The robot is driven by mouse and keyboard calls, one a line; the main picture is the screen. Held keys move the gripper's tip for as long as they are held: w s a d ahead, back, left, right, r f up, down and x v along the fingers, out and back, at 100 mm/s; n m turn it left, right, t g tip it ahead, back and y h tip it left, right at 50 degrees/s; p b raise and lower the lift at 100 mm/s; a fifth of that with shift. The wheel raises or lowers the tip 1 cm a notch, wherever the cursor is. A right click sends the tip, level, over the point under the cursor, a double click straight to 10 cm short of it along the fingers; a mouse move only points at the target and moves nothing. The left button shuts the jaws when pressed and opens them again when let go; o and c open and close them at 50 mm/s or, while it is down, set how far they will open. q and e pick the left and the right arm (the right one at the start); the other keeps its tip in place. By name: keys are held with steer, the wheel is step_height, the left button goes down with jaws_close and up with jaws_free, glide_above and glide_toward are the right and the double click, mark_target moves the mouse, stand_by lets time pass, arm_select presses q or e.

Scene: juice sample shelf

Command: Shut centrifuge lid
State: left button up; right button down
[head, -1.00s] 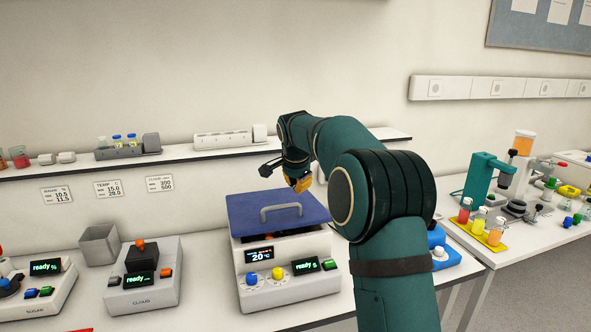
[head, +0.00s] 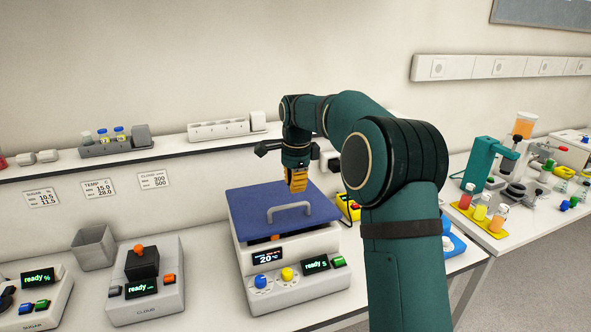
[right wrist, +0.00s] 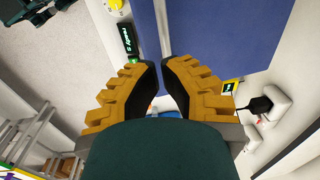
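The centrifuge (head: 296,285) is a white box on the bench, with a display, knobs and buttons on its front. Its blue lid (head: 245,207) is tilted up, with a dark gap and a bit of orange under its front edge. A grey handle (head: 290,212) sits on the lid. My right gripper (head: 298,188) points down just above the lid, behind the handle; I cannot tell if it touches. In the right wrist view its yellow fingers (right wrist: 160,62) are drawn together with only a narrow gap and nothing held. The blue lid (right wrist: 215,40) fills the area ahead. My left gripper is not in view.
A device marked cloud (head: 146,290) and a grey bin (head: 93,247) stand left of the centrifuge. A yellow-framed device (head: 349,207) is close behind its right side. A wall shelf (head: 165,158) runs behind. A side table with sample bottles (head: 480,212) is at the right.

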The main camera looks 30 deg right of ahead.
glide_above(295, 221)
steer(key=w, duration=0.1)
step_height(295, 221, down, 6)
steer(key=shift+d+r, duration=0.1)
steer(key=shift+d, duration=0.05)
steer(key=f+b, duration=0.1)
steer(key=s+f, duration=0.1)
steer(key=f, duration=0.1)
steer(key=shift+f+b, duration=0.1)
steer(key=shift+b, duration=0.25)
steer(key=shift+f, duration=0.35)
steer(key=shift+s, duration=0.1)
